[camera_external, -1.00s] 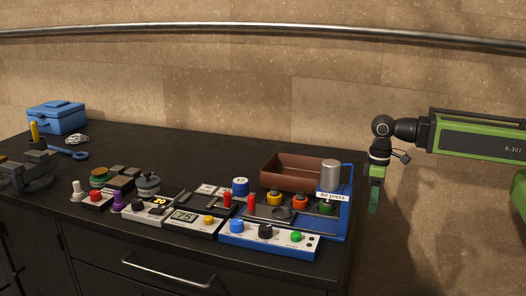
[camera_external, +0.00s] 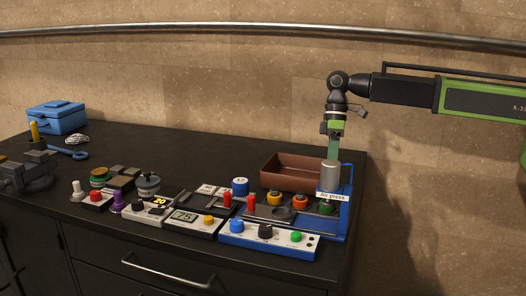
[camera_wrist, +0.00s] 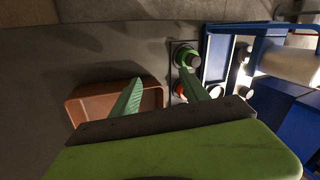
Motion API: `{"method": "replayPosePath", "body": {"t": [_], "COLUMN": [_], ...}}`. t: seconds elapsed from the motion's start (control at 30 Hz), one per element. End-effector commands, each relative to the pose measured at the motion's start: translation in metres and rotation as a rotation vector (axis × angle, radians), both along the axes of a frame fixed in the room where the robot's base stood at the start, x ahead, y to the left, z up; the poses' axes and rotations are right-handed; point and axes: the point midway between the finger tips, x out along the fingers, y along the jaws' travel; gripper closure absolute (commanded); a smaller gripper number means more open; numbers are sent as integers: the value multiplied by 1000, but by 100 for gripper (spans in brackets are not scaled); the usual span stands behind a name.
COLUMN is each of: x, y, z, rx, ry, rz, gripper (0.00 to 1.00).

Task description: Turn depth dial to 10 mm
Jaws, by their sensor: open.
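My gripper (camera_external: 333,156) points down above and behind the cylinder, apart from the panel. In the wrist view its two green fingers (camera_wrist: 162,76) are spread with nothing between them.
A display box (camera_external: 185,216) sits left.

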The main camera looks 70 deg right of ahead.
Motion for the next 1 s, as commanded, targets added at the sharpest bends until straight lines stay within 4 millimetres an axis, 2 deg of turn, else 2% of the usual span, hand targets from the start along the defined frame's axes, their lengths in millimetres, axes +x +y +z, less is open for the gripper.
{"method": "replayPosePath", "body": {"t": [0.03, 0.07, 0.17, 0.2, 0.3, 0.4, 0.47, 0.53, 0.77, 0.87, 1.0], "x": [22, 33, 69, 84, 108, 117, 119, 119, 117, 117, 115], "y": [24, 40, 106, 138, 216, 268, 286, 295, 295, 295, 295], "z": [26, 34, 69, 84, 113, 128, 131, 130, 121, 110, 86], "rx": [-22, -37, -99, -127, -190, -231, -246, -253, -254, -254, -253], "ry": [-9, -15, -43, -56, -88, -110, -118, -122, -124, -123, -123], "rz": [70, 116, 303, 389, 583, 710, 754, 778, 781, 780, 779], "gripper": [47, 47, 47, 47, 47, 47, 47, 47, 47, 47, 47]}}
